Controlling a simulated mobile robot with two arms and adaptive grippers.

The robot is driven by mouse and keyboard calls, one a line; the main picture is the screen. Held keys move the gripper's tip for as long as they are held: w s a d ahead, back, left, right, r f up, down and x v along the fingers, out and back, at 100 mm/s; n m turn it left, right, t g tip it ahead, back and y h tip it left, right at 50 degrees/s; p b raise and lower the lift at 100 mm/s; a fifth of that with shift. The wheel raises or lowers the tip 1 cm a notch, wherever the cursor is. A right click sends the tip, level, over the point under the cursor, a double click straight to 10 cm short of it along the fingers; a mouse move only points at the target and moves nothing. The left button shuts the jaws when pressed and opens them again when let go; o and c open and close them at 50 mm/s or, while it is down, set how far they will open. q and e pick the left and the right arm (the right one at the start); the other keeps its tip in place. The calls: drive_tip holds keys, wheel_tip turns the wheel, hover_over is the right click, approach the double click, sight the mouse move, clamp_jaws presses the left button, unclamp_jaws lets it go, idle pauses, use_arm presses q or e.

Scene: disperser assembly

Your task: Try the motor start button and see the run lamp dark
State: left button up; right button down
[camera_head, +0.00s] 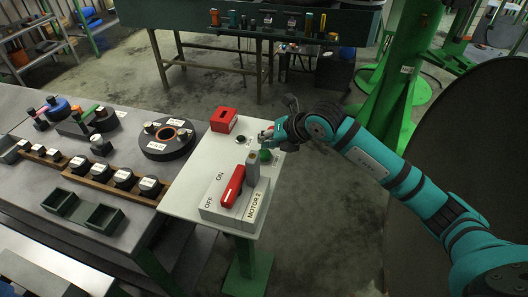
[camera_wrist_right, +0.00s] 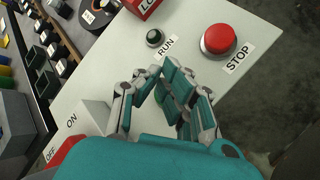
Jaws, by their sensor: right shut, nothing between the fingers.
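The white control panel (camera_head: 190,193) carries a dark RUN lamp (camera_head: 241,139), which shows unlit with a dull green face in the right wrist view (camera_wrist_right: 155,38). In the right wrist view, my right gripper (camera_wrist_right: 164,68) is shut and empty over the panel. My left gripper is not in view.
A red STOP button (camera_wrist_right: 218,40) is beside the RUN lamp. A red box (camera_head: 223,119) lies at the panel's far edge. A grey workbench (camera_head: 100,215) adjoins on the left.

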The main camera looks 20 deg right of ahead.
sight(266, 151)
drive_tip(key=shift+f, duration=0.1)
idle(0.3)
drive_tip(key=shift+f+b, duration=0.35)
drive_tip(key=shift+b, duration=0.1)
drive_tip(key=shift+s+f+b, duration=0.1)
drive_tip(key=shift+f+b, duration=0.7)
drive_tip(key=shift+f, duration=0.2)
idle(0.7)
idle(0.4)
drive_tip(key=shift+r+p, duration=0.85)
drive_tip(key=shift+r, duration=0.55)
drive_tip(key=shift+r, duration=0.1)
drive_tip(key=shift+r+p, duration=1.55)
drive_tip(key=shift+r, duration=0.9)
